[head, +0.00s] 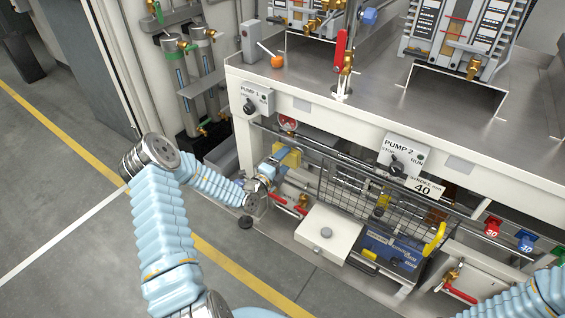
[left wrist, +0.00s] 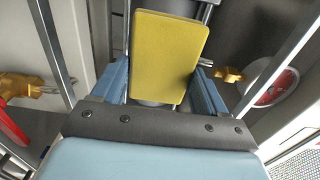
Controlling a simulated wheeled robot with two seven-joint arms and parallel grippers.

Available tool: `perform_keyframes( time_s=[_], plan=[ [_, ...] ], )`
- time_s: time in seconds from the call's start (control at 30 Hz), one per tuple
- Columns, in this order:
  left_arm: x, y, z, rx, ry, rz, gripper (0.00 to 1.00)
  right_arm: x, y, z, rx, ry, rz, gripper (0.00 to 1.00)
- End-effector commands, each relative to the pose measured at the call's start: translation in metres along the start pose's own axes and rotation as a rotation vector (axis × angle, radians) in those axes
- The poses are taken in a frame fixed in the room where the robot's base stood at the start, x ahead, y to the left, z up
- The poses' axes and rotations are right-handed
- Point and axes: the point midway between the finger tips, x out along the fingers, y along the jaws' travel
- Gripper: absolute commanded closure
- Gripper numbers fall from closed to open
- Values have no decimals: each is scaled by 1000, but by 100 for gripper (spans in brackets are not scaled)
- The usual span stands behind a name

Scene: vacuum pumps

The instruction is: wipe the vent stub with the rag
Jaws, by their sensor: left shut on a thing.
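My left gripper (head: 274,168) reaches in under the front edge of the bench, below the PUMP 1 switch. It is shut on the yellow rag (head: 291,158), which looks like a flat, stiff pad. In the left wrist view the rag (left wrist: 168,55) stands between the two blue fingers (left wrist: 160,88) and covers much of what is behind it. Grey metal shows just behind and below the rag; I cannot tell whether it is the vent stub or whether the rag touches it. My right gripper is outside the views.
A round gauge (left wrist: 272,88) and brass fittings (left wrist: 228,75) are close by.

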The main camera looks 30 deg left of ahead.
Motion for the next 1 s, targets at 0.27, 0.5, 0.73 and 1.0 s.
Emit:
perform_keyframes(
  time_s=[0.27,0.5,0.73,1.0],
  plan=[
    [6,0,0,0,0,0,51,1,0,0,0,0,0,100],
    [11,0,0,0,0,0,51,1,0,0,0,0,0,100],
    [11,-1,-6,-2,2,0,51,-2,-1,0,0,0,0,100],
    [9,-1,-27,-2,0,1,51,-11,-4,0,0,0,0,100]
  ],
)
